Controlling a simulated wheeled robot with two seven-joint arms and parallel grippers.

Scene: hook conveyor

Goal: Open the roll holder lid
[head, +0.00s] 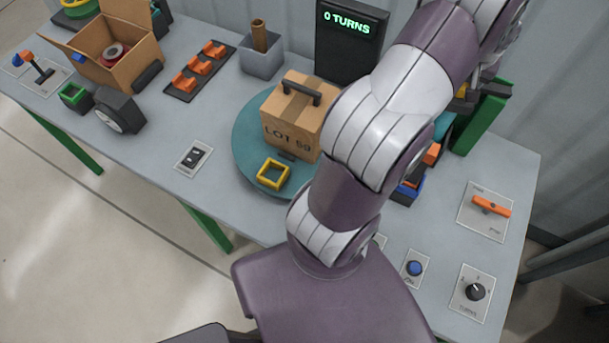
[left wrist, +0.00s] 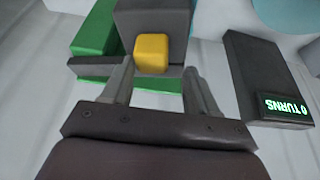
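A green and dark grey unit (head: 482,118), which I take for the roll holder, stands at the table's back right, partly hidden by my arm. In the left wrist view, a dark grey block, apparently its lid (left wrist: 150,20), carries a yellow tab (left wrist: 152,52). Green parts (left wrist: 97,35) show beside and below it. My left gripper (left wrist: 160,85) is open, with its two fingers pointing toward the tab, one to either side of it in the picture. I see no clear contact. My right gripper is in neither view.
A black display (head: 350,40) reading "0 TURNS" stands left of the unit. A "LOT" carton (head: 292,120) sits on a teal turntable (head: 247,150). An open cardboard box (head: 115,50) is at far left. An orange-handled switch (head: 491,206) and knob (head: 474,292) are at right.

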